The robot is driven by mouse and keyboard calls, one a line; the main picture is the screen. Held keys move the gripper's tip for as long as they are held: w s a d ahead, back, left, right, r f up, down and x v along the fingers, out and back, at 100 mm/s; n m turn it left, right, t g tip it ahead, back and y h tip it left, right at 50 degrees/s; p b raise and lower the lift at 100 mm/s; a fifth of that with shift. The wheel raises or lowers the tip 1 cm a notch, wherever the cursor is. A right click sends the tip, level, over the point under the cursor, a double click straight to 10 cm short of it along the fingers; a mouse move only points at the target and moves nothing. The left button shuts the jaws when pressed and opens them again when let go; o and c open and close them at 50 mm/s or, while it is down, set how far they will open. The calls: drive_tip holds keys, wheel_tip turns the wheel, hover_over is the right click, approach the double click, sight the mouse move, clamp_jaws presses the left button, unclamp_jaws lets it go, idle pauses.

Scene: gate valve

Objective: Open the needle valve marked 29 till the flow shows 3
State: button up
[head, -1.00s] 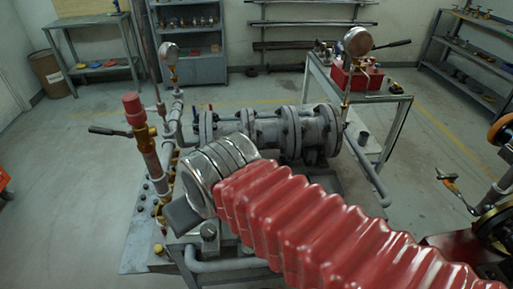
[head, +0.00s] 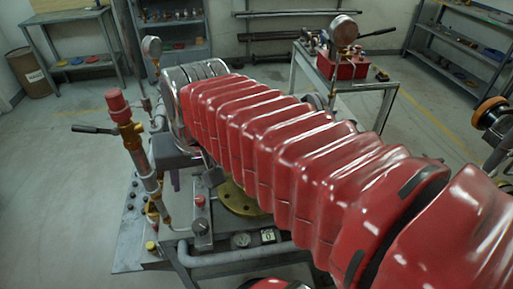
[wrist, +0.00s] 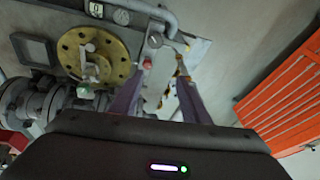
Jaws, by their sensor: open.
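In the wrist view my gripper (wrist: 163,78) is open, its two purple fingers apart with nothing seen held between them. A small red knob (wrist: 147,63) is close to the left fingertip; I cannot tell whether they touch. The red knob also shows in the head view (head: 199,201), on a grey fitting just right of my gripper. No marking 29 is legible, so I cannot tell whether this is the needle valve. A small display (head: 268,236) seems to read 0, beside a round dial (head: 241,240). The display also shows in the wrist view (wrist: 95,9).
A brass flange (head: 239,198) is partly behind my arm. A red-topped upright pipe with a lever (head: 123,112) stands left of my gripper. A pressure gauge (head: 151,47) stands behind. An orange slatted object (wrist: 285,100) is at right in the wrist view.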

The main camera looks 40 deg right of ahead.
drive_tip(key=w+d+r+m+g+y, duration=0.1)
drive_tip(key=d+m+y, duration=0.1)
drive_tip(key=d+m, duration=0.6)
drive_tip(key=w+d+r+m+g+y, duration=0.1)
drive_tip(key=d+m, duration=0.8)
drive_tip(key=d, duration=1.1)
drive_tip(key=shift+w+d+r+y, duration=0.15)
drive_tip(key=shift+w+d+y, duration=0.15)
drive_tip(key=shift+w+y, duration=0.45)
drive_tip(key=x, duration=1.4)
drive_tip(key=shift+s+d, duration=0.1)
drive_tip(key=shift+s, duration=0.05)
drive_tip(key=shift+c, duration=0.5)
